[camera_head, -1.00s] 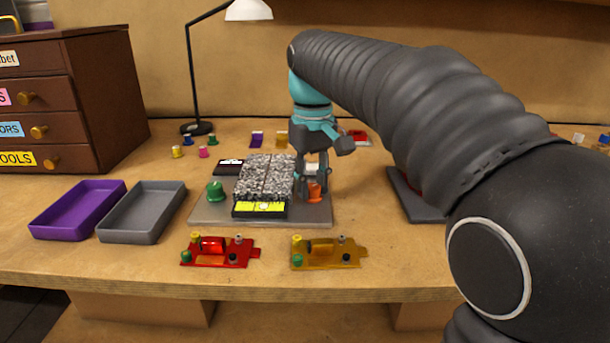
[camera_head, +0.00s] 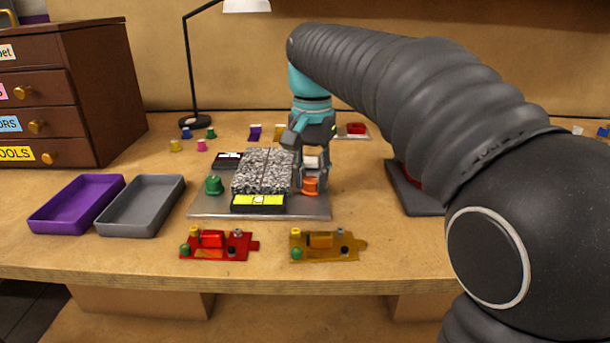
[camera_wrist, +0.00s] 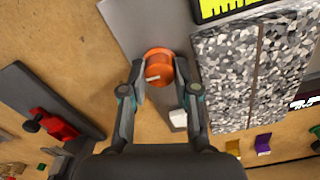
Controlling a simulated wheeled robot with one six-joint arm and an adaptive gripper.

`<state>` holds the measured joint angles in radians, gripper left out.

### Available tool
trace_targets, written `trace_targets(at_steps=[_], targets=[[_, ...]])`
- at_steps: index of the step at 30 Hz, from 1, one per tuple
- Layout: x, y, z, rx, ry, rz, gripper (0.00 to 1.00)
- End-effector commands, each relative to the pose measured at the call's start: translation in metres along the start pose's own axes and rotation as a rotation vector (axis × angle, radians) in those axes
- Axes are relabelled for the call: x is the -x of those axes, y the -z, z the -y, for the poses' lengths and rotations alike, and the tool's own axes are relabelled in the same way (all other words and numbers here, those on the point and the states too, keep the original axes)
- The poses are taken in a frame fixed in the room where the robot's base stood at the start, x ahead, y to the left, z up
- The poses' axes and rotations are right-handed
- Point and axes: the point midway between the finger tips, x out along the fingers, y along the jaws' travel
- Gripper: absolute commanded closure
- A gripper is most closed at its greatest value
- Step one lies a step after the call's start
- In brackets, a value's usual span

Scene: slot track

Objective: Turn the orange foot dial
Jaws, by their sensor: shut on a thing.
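The orange foot dial (camera_head: 310,185) stands on the grey base plate (camera_head: 210,207), at the right of the speckled block. In the wrist view the orange dial (camera_wrist: 159,68) has a white mark on its face and sits between the fingertips. My gripper (camera_head: 311,180) points down over the dial from above. It also shows in the wrist view (camera_wrist: 163,85), with its fingers shut on the orange dial. A green dial (camera_head: 213,185) stands on the left side of the same plate. A yellow-green level (camera_head: 259,202) lies along the front of the block.
The speckled block (camera_head: 262,170) stands close beside my gripper. A purple tray (camera_head: 50,222) and a grey tray (camera_head: 128,228) lie at left. A red part (camera_head: 217,245) and a yellow part (camera_head: 322,247) lie in front. A dark plate (camera_head: 418,204) is at right.

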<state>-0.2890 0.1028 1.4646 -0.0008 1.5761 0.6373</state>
Motion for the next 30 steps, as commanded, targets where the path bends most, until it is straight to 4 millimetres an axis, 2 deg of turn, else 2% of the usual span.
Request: trace_targets(at_steps=[9,24,25,27,30], targets=[[0.0024,-0.0003,0.0001,-0.105,0.003,-0.003,1.00],[0.0030,-0.0003,0.0006,-0.122,0.006,-0.004,1.00],[0.0031,-0.0003,0.0007,-0.122,0.006,-0.004,0.65],[0.0029,-0.0002,0.0006,-0.121,0.005,-0.004,0.48],[0.0022,0.0000,0.0003,-0.122,0.004,-0.003,0.45]])
